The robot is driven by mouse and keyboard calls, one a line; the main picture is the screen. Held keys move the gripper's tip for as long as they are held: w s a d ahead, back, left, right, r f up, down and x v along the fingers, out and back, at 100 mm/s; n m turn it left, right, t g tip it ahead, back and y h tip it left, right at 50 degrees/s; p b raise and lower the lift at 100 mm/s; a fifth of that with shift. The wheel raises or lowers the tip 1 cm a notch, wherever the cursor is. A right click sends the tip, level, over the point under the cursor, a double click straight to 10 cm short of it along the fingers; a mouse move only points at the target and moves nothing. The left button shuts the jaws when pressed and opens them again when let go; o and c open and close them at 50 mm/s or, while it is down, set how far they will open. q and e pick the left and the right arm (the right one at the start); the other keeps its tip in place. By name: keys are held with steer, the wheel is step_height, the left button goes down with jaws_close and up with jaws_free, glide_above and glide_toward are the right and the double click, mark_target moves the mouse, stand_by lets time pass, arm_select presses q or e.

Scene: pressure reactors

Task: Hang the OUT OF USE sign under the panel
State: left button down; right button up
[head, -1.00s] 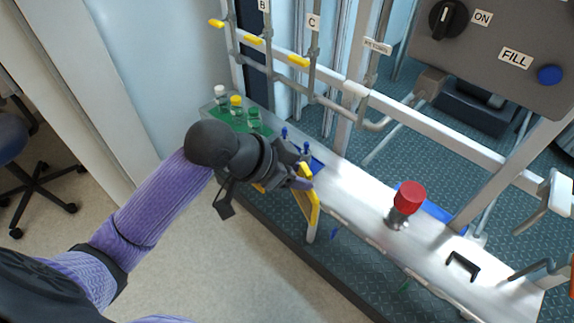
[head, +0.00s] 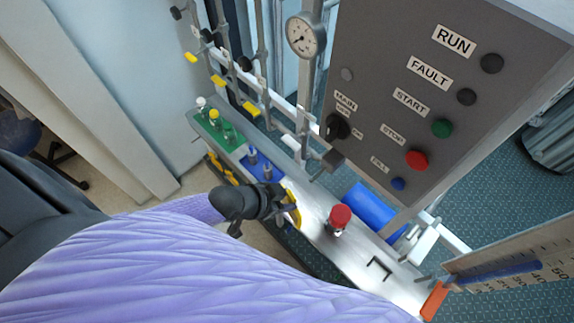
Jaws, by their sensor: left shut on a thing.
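My left gripper (head: 284,203) is shut on a yellow sign (head: 295,212), seen nearly edge-on just above the pale bench. Its lettering cannot be read and the gripper hides part of it. The grey control panel (head: 380,100) stands to the right, above and behind the bench, with RUN, FAULT, START and STOP labels. The sign is apart from the panel, to the left of and below its lower edge. No hanging point under the panel can be made out clearly. My right gripper is not in view.
A red-capped knob (head: 340,217) stands on the bench (head: 315,228) just right of the sign, with a black bracket (head: 380,268) farther right. A blue cylinder (head: 369,208) lies behind. Green (head: 228,136) and blue (head: 263,172) holders sit at left. A gauge (head: 304,36) and pipes rise behind.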

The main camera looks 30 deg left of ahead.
mark_target(315, 177)
arm_select(q)
steer(key=shift+w+d+f+b, duration=0.2)
steer(key=shift+w+b, duration=0.2)
steer(key=shift+w, duration=0.3)
steer(key=shift+w+d+f+b, duration=0.1)
steer(key=shift+w+d+b, duration=0.3)
steer(key=shift+w+b, duration=0.5)
steer(key=shift+w+d+f+b, duration=0.1)
steer(key=shift+w+d+b, duration=0.4)
steer(key=shift+w, duration=0.85)
steer(key=shift+w+d+f+b, duration=0.1)
steer(key=shift+w+d+b, duration=0.25)
steer(key=shift+w+b, duration=0.55)
steer(key=shift+w+d+f+b, duration=0.1)
steer(key=shift+w+f+b, duration=0.1)
steer(key=shift+w, duration=0.2)
steer(key=shift+w+d+f+b, duration=0.1)
steer(key=shift+w+f, duration=0.05)
steer(key=shift+w, duration=0.25)
